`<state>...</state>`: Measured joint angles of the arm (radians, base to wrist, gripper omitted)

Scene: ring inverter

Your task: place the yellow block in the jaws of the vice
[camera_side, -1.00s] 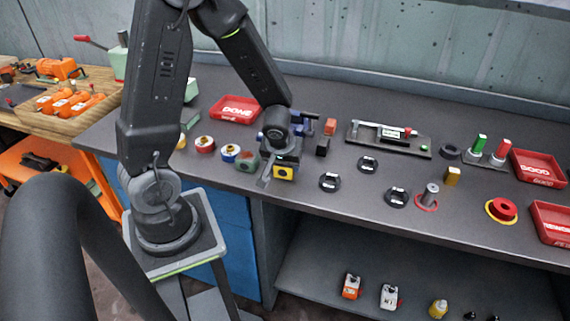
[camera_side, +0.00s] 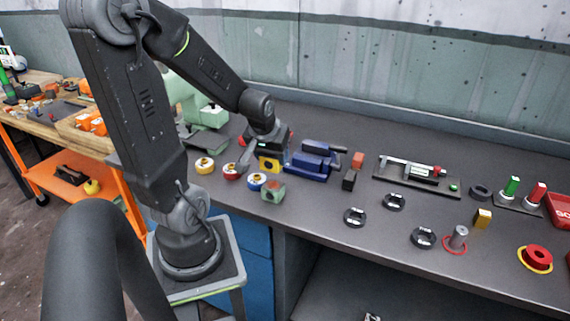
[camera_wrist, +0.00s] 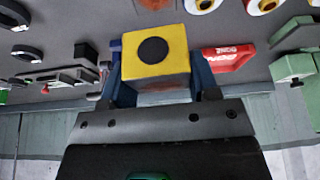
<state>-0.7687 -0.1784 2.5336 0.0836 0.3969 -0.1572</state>
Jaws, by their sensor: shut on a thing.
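The yellow block (camera_side: 269,164) has a dark round spot on its face and is held by my gripper (camera_side: 268,152). The wrist view shows the yellow block (camera_wrist: 155,55) large, between the two fingers of my gripper (camera_wrist: 160,85). The blue vice (camera_side: 315,160) stands on the bench just right of the block in the side view. The block is outside the vice jaws, at its left. The inside of the jaws is hard to make out. Whether the block clears the bench cannot be told.
A green block (camera_side: 272,190) and several round coloured pieces, one blue-ringed (camera_side: 257,181), stand in front. A red tray (camera_wrist: 228,57) shows in the wrist view.

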